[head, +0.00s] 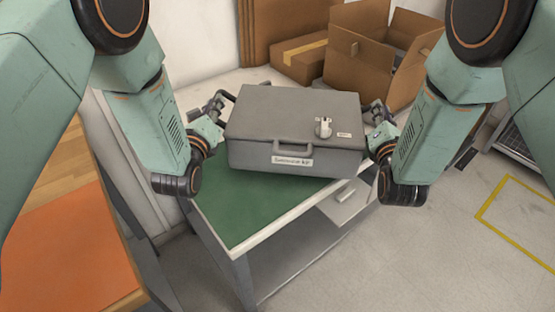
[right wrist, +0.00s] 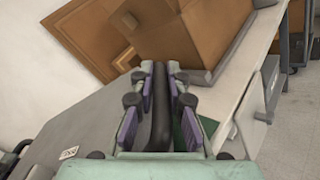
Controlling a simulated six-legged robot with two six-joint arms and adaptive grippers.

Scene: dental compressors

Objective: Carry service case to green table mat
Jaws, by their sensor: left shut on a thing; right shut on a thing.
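The grey service case (head: 297,130) is in the middle of the head view, over the green table mat (head: 240,208). A front handle, a label and a small fitting on its lid show. I cannot tell whether its underside touches the mat. My left gripper (head: 222,100) is shut on the handle at the case's left side. My right gripper (head: 377,113) is at the right side. In the right wrist view, my right gripper (right wrist: 162,90) is shut on a dark side handle (right wrist: 161,120), and the grey lid (right wrist: 75,130) lies to its left.
A wooden table with an orange mat (head: 65,245) is at the left. The green-matted table has a pale edge (head: 290,228) and a drawer (head: 347,202). Clear floor with a yellow marking (head: 505,190) lies at the right.

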